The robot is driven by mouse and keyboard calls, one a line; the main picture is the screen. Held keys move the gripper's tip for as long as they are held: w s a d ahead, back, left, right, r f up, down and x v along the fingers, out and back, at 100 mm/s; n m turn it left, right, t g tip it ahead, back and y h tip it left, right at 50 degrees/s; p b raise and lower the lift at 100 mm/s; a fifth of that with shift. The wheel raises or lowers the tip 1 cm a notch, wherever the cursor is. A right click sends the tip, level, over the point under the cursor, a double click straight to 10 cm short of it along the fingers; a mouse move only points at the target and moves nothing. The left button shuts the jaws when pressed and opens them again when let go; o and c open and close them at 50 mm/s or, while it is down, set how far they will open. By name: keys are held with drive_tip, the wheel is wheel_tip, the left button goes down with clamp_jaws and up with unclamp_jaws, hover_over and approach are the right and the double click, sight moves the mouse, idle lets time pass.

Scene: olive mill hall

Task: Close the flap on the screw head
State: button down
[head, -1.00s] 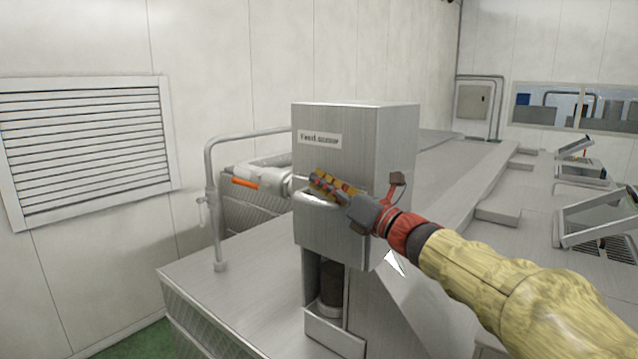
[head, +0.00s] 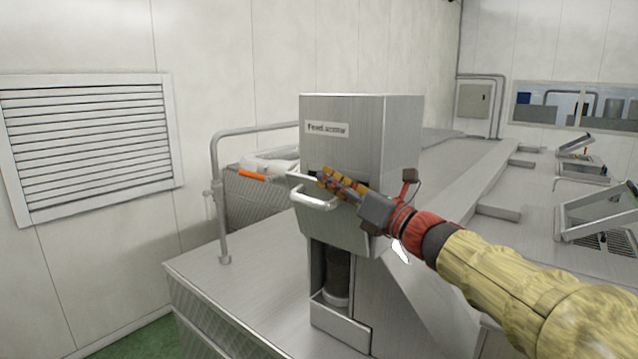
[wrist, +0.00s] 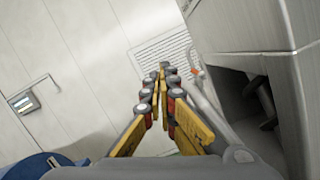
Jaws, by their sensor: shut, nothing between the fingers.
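The screw head is a steel box (head: 345,110) labelled as the feed screw, in the middle of the head view. On its lower front is a steel flap (head: 335,228) with a D-shaped bar handle (head: 318,203). The flap's top edge leans out from the box, with a dark gap behind it. My gripper (head: 325,178) is shut and empty at the flap's top edge, just above the handle; I cannot tell whether it touches. In the wrist view the shut fingers (wrist: 163,75) are beside the steel box (wrist: 240,30) and a dark opening (wrist: 240,95).
Below the flap is a recess with a dark cylinder (head: 338,275). A pipe railing (head: 218,190) with an orange-tipped part (head: 251,174) stands at left. A louvred vent (head: 90,145) is on the wall. Steel decking (head: 460,175) with raised lids (head: 600,210) extends right.

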sight(324, 205)
drive_tip(key=s+d+f+m+h+b, duration=0.1)
drive_tip(key=s+f+m+b, duration=0.15)
drive_tip(key=s+b, duration=0.4)
drive_tip(key=s+d+f+m+b, duration=0.1)
drive_tip(key=s+f+b, duration=0.25)
drive_tip(key=s, duration=0.55)
drive_tip(key=w+a+m, duration=0.1)
drive_tip(key=w+m, duration=0.1)
drive_tip(key=w, duration=0.2)
drive_tip(key=w+a+r+m+h+p, duration=0.1)
drive_tip(key=w+m, duration=0.1)
drive_tip(key=w, duration=0.1)
drive_tip(key=w+a+m, duration=0.1)
drive_tip(key=w+m, duration=0.1)
drive_tip(key=w, duration=0.2)
drive_tip(key=shift+w+r+m+t+h+p, duration=0.25)
drive_tip(key=shift+w+r+t+h+p, duration=0.05)
drive_tip(key=shift+r+h+p, duration=0.1)
drive_tip(key=shift+w, duration=0.15)
drive_tip(key=shift+d, duration=0.1)
idle(0.8)
